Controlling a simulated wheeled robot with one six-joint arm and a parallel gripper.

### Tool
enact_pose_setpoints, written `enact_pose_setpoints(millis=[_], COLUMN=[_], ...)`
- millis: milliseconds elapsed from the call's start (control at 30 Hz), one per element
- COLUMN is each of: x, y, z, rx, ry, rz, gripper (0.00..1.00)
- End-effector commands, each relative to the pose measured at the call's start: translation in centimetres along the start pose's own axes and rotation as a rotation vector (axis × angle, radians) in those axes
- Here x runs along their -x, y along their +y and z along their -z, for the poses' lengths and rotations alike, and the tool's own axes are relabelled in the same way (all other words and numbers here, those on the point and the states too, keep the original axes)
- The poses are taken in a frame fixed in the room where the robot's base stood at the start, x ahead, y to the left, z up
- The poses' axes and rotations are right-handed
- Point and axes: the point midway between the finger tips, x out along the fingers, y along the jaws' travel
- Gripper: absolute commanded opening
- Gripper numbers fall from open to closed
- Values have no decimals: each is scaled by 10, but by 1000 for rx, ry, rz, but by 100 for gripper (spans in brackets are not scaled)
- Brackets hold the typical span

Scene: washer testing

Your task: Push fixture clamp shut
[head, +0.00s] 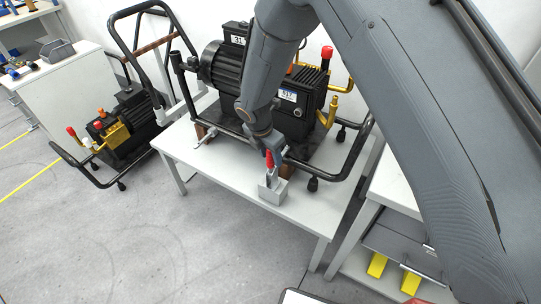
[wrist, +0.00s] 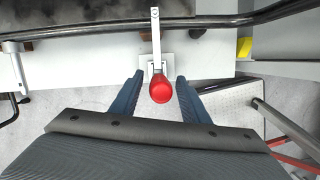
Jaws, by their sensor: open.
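The fixture clamp has a red handle, which stands upright in the head view (head: 269,159) above a grey block base (head: 272,190) near the front edge of the white table (head: 222,172). In the wrist view the red handle tip (wrist: 161,88) points toward the camera, with a metal clamp arm (wrist: 156,38) reaching away from it. My gripper (wrist: 158,80) is open, with one blue-grey finger on each side of the red handle and visible gaps to both. In the head view my gripper (head: 268,143) is at the handle's top, and its fingers are partly hidden.
A pressure washer (head: 228,66) with a black tube frame stands on the table just behind the clamp. Another washer (head: 118,125) stands on the floor at left. A shelf with yellow-fronted bins (head: 377,265) is at right. Open floor (head: 130,230) lies in front.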

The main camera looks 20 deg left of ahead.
Motion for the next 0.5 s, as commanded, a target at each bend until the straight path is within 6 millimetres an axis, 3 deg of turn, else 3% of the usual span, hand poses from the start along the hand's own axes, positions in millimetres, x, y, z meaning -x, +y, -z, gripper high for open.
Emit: enact_pose_setpoints(millis=[167, 500], x=[11, 60], y=[1, 1], z=[0, 0], rx=[-1, 0], ry=[-1, -1], rz=[-2, -3], gripper=[42, 42])
